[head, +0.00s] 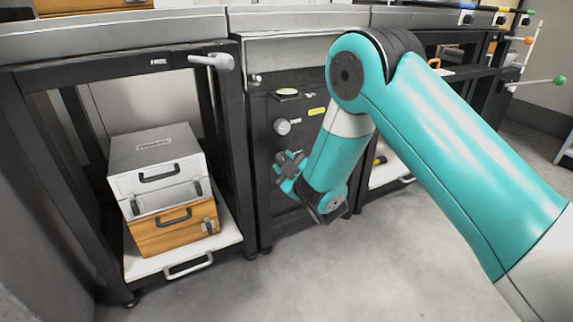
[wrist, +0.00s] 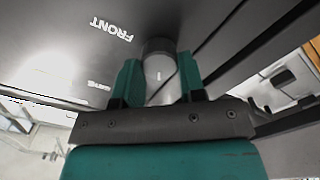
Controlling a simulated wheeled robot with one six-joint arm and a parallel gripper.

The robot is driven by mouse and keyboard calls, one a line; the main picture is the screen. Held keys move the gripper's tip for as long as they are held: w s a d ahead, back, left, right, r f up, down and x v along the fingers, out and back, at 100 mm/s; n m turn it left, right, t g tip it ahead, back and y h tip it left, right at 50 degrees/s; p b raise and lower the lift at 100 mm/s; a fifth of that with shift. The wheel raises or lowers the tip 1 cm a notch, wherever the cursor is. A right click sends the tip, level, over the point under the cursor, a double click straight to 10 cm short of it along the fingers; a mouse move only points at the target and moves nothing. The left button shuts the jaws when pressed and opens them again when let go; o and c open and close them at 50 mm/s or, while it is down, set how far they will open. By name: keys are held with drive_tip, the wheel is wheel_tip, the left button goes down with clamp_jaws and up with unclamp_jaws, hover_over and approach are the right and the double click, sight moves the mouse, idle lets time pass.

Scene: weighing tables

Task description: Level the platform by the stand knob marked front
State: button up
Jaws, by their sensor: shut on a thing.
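The stand knob marked FRONT (wrist: 160,52) shows in the wrist view as a dark cylinder with a pale end bearing a short white mark. The FRONT lettering (wrist: 111,30) appears upside down on the panel beside it. My gripper (wrist: 160,78) has its two teal fingers on either side of this knob and is shut on it. In the head view my gripper (head: 288,168) is at the dark stand's face, and it hides the front knob. Above it a grey knob (head: 282,127) with an unreadable small label is free.
Left of the stand, a black-framed table (head: 130,70) carries a grey handle (head: 212,61). On its low shelf are a grey-white case (head: 155,165) and an orange case (head: 175,230). My arm covers much of the right side. The floor (head: 330,275) in front is clear.

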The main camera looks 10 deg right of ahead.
drive_tip(key=shift+a+n, duration=0.1)
drive_tip(key=shift+n, duration=1)
drive_tip(key=o, duration=0.9)
drive_tip(key=shift+s+f+b, duration=0.1)
drive_tip(key=shift+b, duration=0.2)
